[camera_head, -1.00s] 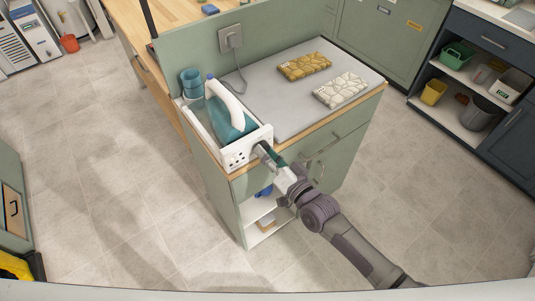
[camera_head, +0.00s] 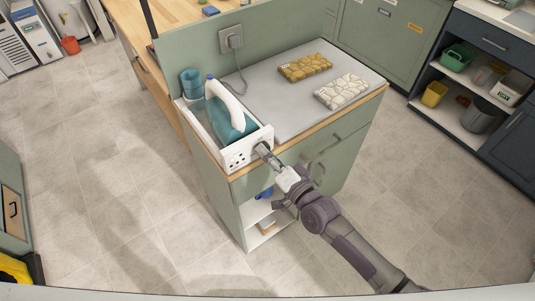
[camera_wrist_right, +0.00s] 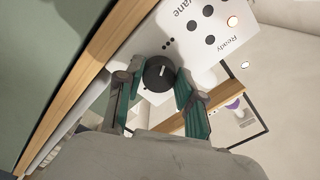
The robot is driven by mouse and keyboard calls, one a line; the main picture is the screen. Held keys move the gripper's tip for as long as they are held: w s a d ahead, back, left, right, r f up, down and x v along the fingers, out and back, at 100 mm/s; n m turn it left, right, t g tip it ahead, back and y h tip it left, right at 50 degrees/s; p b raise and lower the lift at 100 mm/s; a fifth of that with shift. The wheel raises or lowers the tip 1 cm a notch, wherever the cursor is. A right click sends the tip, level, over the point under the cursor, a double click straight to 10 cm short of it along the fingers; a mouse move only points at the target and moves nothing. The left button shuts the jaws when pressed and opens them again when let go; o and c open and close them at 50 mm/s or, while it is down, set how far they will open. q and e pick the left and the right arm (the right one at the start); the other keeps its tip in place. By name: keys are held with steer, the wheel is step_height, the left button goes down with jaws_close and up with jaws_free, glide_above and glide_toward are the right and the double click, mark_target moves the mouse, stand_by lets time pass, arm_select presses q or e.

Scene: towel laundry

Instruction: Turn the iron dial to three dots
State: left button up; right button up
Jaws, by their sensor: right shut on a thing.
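The teal and white iron (camera_head: 230,124) rests in a white station at the left end of the counter. The station's white front panel (camera_head: 238,156) carries dark dots and the dial. In the right wrist view the round black dial (camera_wrist_right: 158,73) has a pale pointer mark, with a group of small dots beside it on the panel. My right gripper (camera_head: 265,150) is at the panel's right end. In the wrist view its teal fingers (camera_wrist_right: 157,85) are on both sides of the dial, shut on it. My left gripper is out of view.
A grey ironing surface (camera_head: 275,100) holds a tan patterned cloth (camera_head: 305,67) and a white patterned cloth (camera_head: 341,91). Blue cups (camera_head: 192,83) stand behind the iron. A cord runs to a wall socket (camera_head: 230,39).

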steer(key=shift+f, duration=0.1)
steer(key=o, duration=1.1)
steer(key=shift+o, duration=0.2)
steer(key=v, duration=1.2)
steer(key=s+d+f+n+g+h, duration=0.1)
steer(key=d+f+g+h, duration=0.3)
steer(key=f, duration=0.8)
steer(key=s+d+f+n+h, duration=0.2)
steer(key=d+f, duration=0.4)
steer(key=f, duration=0.7)
steer(key=s+d+f+n+g+h, duration=0.25)
steer(key=s+d+f+g, duration=0.2)
steer(key=s+f, duration=0.8)
steer(key=s+d+f+n+g+h, duration=0.1)
steer(key=s+f, duration=0.3)
steer(key=s, duration=0.5)
steer(key=s+d+f+n+g+h, duration=0.1)
steer(key=s+f+g, duration=0.3)
steer(key=s, duration=0.6)
steer(key=shift+s+f, duration=0.35)
steer(key=shift+f, duration=0.35)
